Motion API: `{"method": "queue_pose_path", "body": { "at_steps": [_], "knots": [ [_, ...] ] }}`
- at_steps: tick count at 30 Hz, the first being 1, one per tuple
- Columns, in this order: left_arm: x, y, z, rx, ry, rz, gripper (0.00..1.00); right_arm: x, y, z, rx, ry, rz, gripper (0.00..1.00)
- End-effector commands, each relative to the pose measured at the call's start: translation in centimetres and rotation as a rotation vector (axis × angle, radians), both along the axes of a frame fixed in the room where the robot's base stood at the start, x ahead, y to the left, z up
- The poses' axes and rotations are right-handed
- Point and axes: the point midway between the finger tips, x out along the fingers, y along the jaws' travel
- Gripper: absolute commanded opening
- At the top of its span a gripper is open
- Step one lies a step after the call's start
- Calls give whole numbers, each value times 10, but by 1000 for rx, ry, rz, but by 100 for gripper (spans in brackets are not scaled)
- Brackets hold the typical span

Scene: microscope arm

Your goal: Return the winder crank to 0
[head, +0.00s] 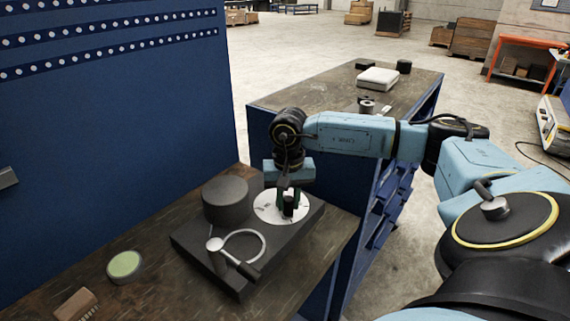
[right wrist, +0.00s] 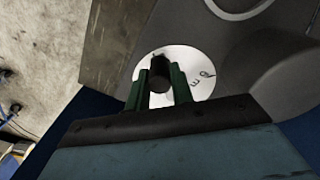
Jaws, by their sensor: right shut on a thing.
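The winder is a dark block (head: 215,256) on the workbench, with a white dial (head: 268,212) at its back right. My right gripper (head: 289,200) reaches down over the dial and is shut on the black crank handle (head: 290,208). In the right wrist view the green fingers of my right gripper (right wrist: 163,85) stand on both sides of the handle (right wrist: 159,72), above the white dial (right wrist: 200,62). A few dark marks show on the dial, but the crank's exact reading cannot be told. My left gripper is not in view.
A dark round drum (head: 225,200) stands on the block left of the dial. A silver lever (head: 232,258) and ring (head: 245,244) are at its front. A green-topped round piece (head: 124,266) and a brown block (head: 76,304) lie at the left. A blue perforated panel (head: 110,110) rises behind.

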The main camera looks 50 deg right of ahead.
Motion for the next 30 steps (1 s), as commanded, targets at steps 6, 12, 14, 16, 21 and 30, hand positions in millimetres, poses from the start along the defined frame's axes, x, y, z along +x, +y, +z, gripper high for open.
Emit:
{"method": "queue_pose_path", "body": {
  "at_steps": [6,12,14,16,21,30],
  "knots": [
    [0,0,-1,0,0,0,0,0,-2,1,0,-3,30,0],
    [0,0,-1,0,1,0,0,0,-2,2,0,-3,33,0],
    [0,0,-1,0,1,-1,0,0,-2,2,0,-3,32,0],
    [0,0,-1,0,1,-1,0,0,-2,2,0,-3,32,0],
    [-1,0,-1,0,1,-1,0,0,-2,1,-1,-2,32,39],
    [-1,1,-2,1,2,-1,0,-1,-2,1,0,-1,32,45]
  ]
}}
